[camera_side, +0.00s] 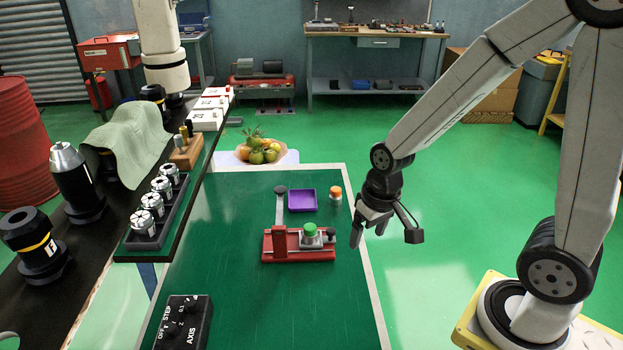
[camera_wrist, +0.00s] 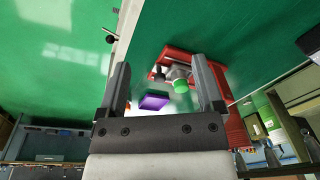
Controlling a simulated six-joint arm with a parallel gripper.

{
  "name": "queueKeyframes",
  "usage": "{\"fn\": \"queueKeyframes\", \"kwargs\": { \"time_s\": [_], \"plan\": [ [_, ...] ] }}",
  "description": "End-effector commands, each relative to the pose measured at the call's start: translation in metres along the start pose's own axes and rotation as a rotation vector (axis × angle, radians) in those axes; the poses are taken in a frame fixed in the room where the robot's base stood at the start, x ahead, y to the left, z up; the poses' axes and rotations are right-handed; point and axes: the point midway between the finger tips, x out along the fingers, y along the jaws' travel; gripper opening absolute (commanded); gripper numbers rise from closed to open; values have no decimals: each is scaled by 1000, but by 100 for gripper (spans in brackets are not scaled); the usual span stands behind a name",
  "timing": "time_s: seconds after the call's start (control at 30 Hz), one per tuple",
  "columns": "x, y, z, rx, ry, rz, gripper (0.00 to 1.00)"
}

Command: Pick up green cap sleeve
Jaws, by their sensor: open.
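The green cap sleeve (camera_side: 310,229) sits on top of a grey part in the red fixture (camera_side: 298,254) on the green table. In the wrist view the green cap (camera_wrist: 180,86) shows between my fingers, nearer the right one, with the red fixture (camera_wrist: 232,128) around and behind it. My gripper (camera_side: 368,230) is open and empty. In the side view it hangs to the right of the fixture, near the table's right edge and apart from the cap.
A purple tray (camera_side: 302,200) and an orange-topped piece (camera_side: 335,193) stand behind the fixture. A fruit bowl (camera_side: 262,152) is at the far edge. A black control box (camera_side: 184,322) lies at the front left. The table's front middle is clear.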

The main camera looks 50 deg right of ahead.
Motion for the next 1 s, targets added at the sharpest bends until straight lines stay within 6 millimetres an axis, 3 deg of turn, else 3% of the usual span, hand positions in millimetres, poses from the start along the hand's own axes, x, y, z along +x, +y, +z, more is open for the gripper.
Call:
{"fn": "queueKeyframes", "kwargs": {
  "time_s": [0.37, 0.6, 1.0],
  "plan": [
    [28, 6, -35, 592, -340, -162, 86],
    [42, 8, -68, 938, -564, -331, 86],
    [55, 30, -132, 1344, -891, -682, 86]
  ]
}}
